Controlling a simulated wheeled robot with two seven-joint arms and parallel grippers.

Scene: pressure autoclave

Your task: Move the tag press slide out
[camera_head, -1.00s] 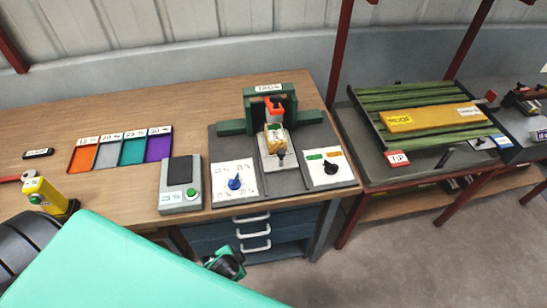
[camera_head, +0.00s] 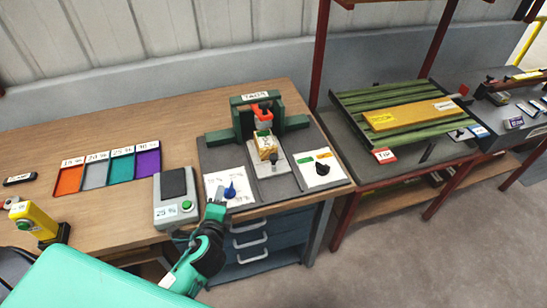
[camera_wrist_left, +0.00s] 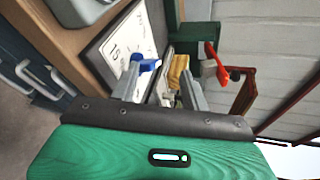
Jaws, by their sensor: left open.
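The tag press (camera_head: 243,118) is a green frame with a "TAGS" label and an orange head (camera_head: 262,113), standing on a dark grey base. Its light grey slide (camera_head: 271,170) bears a yellowish block (camera_head: 264,145) and a small dark knob (camera_head: 274,158) near the front. The block sits just in front of and partly under the head. My left gripper (camera_head: 215,200) is at the bench's front edge, left of and in front of the slide, apart from it. In the left wrist view its fingers (camera_wrist_left: 162,85) are open, with the block (camera_wrist_left: 178,70) beyond them. My right gripper is not in view.
A blue dial (camera_head: 230,190) on a white card is close beside my left gripper; it also shows in the left wrist view (camera_wrist_left: 146,63). A black dial (camera_head: 322,168) is right of the slide. A grey scale (camera_head: 176,200) stands left. Drawers (camera_head: 250,240) are below.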

